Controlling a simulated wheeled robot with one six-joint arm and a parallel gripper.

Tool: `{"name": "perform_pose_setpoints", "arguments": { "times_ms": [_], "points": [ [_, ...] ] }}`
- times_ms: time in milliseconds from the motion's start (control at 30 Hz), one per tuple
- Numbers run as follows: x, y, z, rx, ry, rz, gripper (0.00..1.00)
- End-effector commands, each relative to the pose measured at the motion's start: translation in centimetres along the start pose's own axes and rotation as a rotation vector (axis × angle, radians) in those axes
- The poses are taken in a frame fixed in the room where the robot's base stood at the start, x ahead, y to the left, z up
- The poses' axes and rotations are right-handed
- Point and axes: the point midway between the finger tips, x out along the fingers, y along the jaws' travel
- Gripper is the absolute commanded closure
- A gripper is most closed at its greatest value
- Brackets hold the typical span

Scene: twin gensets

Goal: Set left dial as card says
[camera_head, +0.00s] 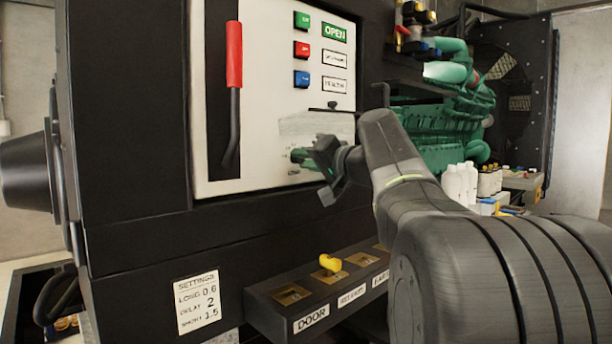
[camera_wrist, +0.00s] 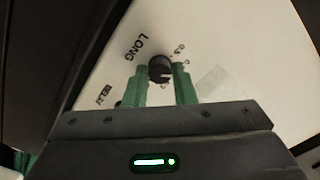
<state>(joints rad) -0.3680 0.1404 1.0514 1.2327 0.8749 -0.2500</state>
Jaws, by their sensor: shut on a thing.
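The settings card (camera_head: 197,303) at the lower left of the cabinet reads LONG 0.6, DELAY 2, SHORT 1.5. In the wrist view, a black dial (camera_wrist: 161,69) with a light pointer mark sits beside the word LONG on the pale panel. Small scale figures are at its upper right. My gripper (camera_head: 303,157) has its green fingers on both sides of this dial and is shut on it. The pointer's exact setting is too small to tell. In the head view, my gripper hides the dial.
A clear cover (camera_head: 316,127) is on the panel just above my gripper. A red-handled lever (camera_head: 234,60) and green, red and blue buttons (camera_head: 301,49) are on the panel. Bottles (camera_head: 460,183) stand right.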

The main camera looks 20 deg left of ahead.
Motion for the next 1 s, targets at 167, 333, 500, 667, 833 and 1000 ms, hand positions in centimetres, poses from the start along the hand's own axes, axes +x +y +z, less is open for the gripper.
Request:
{"name": "perform_pose_setpoints", "arguments": {
  "times_ms": [167,333,500,667,833,1000],
  "points": [
    [0.02,0.21,0.19,-0.073,-0.001,0.000,0.99],
    [0.02,0.11,0.08,-0.109,-0.002,0.001,0.99],
    [0.03,0.06,0.03,-0.121,-0.002,0.001,0.99],
    [0.03,0.04,0.02,-0.121,-0.002,0.001,0.99],
    [0.03,0.03,0.02,-0.121,-0.002,0.000,0.72],
    [0.03,0.03,0.01,-0.120,-0.002,0.000,0.55]
  ]
}}
